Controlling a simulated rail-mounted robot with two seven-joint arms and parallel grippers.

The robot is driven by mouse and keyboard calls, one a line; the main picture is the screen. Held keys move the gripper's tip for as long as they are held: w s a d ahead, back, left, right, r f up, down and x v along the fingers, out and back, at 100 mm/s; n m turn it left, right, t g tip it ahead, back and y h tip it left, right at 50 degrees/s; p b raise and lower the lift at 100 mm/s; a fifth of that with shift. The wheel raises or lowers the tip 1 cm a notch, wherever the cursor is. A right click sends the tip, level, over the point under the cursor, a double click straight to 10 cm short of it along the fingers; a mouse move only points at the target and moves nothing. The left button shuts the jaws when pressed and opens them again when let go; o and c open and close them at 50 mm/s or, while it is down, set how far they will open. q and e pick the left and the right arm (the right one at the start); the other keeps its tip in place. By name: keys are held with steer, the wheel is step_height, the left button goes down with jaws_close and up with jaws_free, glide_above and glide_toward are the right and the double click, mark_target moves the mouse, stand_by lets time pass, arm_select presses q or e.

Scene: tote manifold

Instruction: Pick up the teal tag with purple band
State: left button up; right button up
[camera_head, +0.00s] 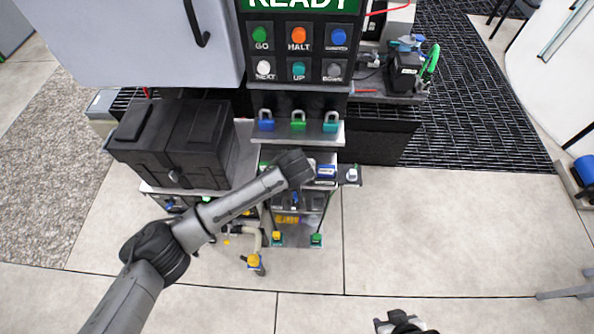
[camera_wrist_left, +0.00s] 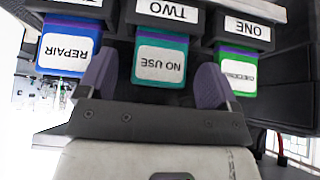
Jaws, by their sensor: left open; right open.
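The teal tag with purple band (camera_wrist_left: 162,58) hangs below a black holder labelled TWO (camera_wrist_left: 170,12) in the left wrist view. The purple band shows just under the holder. My left gripper (camera_wrist_left: 157,72) is open, one finger on each side of the tag; whether the fingers touch it I cannot tell. In the head view my left arm covers the area around the tags, and I cannot make out the teal tag there. My right gripper (camera_head: 400,322) is open and empty at the bottom edge.
A blue REPAIR tag (camera_wrist_left: 68,50) and a green tag (camera_wrist_left: 236,72) hang close on either side. Blue, green and teal padlocks (camera_head: 298,120) stand on a shelf above my left arm. A black case (camera_head: 175,140) sits left of it.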

arm_select(q)
steer(key=c, duration=1)
